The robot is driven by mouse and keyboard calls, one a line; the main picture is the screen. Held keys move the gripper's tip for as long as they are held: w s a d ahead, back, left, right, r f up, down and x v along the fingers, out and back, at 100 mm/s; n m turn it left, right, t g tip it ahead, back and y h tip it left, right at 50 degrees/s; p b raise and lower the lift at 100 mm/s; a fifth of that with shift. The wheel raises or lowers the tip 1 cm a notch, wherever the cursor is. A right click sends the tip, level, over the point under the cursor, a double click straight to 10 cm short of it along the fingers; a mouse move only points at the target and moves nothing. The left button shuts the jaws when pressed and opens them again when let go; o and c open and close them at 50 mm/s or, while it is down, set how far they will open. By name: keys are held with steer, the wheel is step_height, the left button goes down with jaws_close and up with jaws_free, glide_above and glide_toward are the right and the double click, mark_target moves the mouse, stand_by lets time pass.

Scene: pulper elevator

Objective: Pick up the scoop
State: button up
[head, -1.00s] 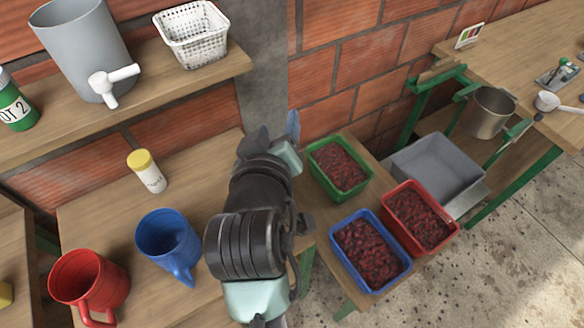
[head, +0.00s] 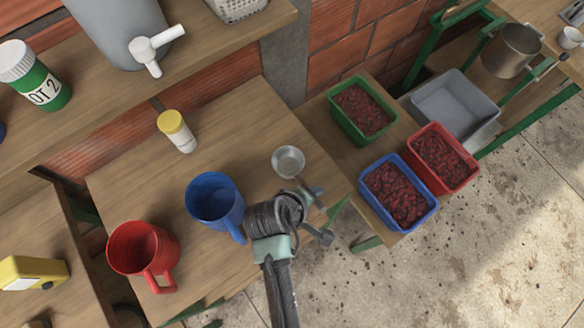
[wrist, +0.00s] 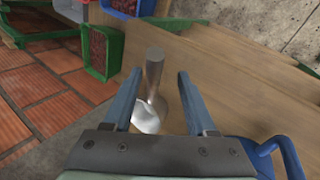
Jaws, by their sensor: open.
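The scoop is a shiny metal cup (head: 289,160) on the wooden table, near its right end, in the head view. My gripper (head: 314,196) is just in front and to the right of it, partly hidden by my own wrist. In the wrist view my gripper (wrist: 160,78) is open, with the metal scoop (wrist: 153,72) showing between its two blue fingers. Its bowl shows lower down, partly behind the left finger. I cannot tell whether the fingers touch it.
A blue jug (head: 213,199), a red jug (head: 140,250) and a yellow-capped bottle (head: 178,133) stand left on the table (head: 240,130). Green (head: 361,110), blue (head: 398,191) and red (head: 441,158) bins of red fruit sit to the right, beside a grey tub (head: 455,103).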

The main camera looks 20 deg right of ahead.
steer(key=shift+w+x, duration=0.2)
steer(key=shift+x, duration=1.1)
steer(key=shift+w+x, duration=0.2)
steer(key=shift+x, duration=1.1)
steer(key=shift+d+r, duration=0.1)
steer(key=shift+r, duration=0.1)
jaws_close()
